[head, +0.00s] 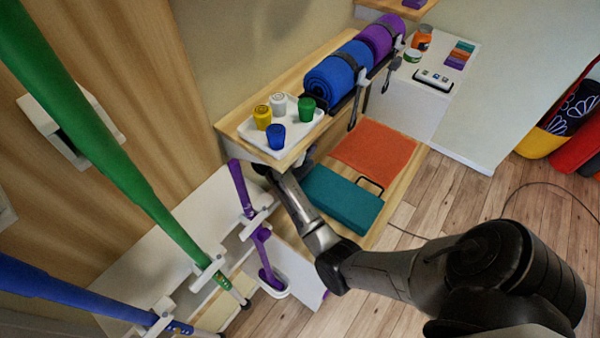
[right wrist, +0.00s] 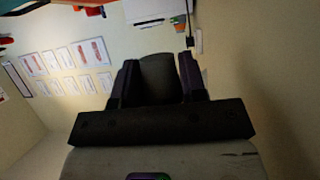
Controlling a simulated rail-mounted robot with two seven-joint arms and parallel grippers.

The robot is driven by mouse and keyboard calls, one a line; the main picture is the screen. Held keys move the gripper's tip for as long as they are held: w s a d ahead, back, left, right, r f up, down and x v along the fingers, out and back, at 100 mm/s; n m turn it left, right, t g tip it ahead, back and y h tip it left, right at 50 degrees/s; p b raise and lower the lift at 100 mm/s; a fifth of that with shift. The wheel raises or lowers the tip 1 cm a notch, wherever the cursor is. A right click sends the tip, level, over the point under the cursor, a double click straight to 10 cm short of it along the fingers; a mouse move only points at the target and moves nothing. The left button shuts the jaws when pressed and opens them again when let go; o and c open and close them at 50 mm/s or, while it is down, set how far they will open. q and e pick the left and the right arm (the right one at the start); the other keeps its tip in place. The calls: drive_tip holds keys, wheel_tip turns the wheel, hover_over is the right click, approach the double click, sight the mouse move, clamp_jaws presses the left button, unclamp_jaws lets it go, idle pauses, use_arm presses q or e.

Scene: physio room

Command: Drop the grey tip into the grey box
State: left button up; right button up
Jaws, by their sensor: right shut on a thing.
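My right gripper (right wrist: 154,82) is shut on a dark grey, rounded thing (right wrist: 158,68), which sits between its two fingers and looks like the grey tip. In the head view my right arm reaches in from the lower right, and its gripper is hidden at or under the shelf's front edge. A pale grey, cup-like piece (head: 277,103) stands on a white tray (head: 252,135) among yellow (head: 262,117), green (head: 306,109) and blue (head: 276,136) ones. I cannot make out a clear grey box. My left gripper is not in view.
The tray lies on a wooden shelf (head: 230,121) beside blue (head: 338,77) and purple (head: 377,40) rolls. A teal block (head: 340,200) and orange mat (head: 373,146) lie below. Green (head: 110,140), blue (head: 75,293) and purple (head: 240,188) poles stand left.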

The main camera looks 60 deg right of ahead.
wheel_tip(320, 180, down, 5)
drive_tip(key=b, duration=0.2)
drive_tip(key=shift+r+b, duration=0.2)
drive_tip(key=shift+b, duration=0.2)
drive_tip(key=o, duration=1.1)
drive_tip(key=v, duration=0.7)
drive_tip(key=shift+a+p, duration=0.2)
drive_tip(key=shift+p, duration=0.15)
drive_tip(key=shift+r, duration=0.15)
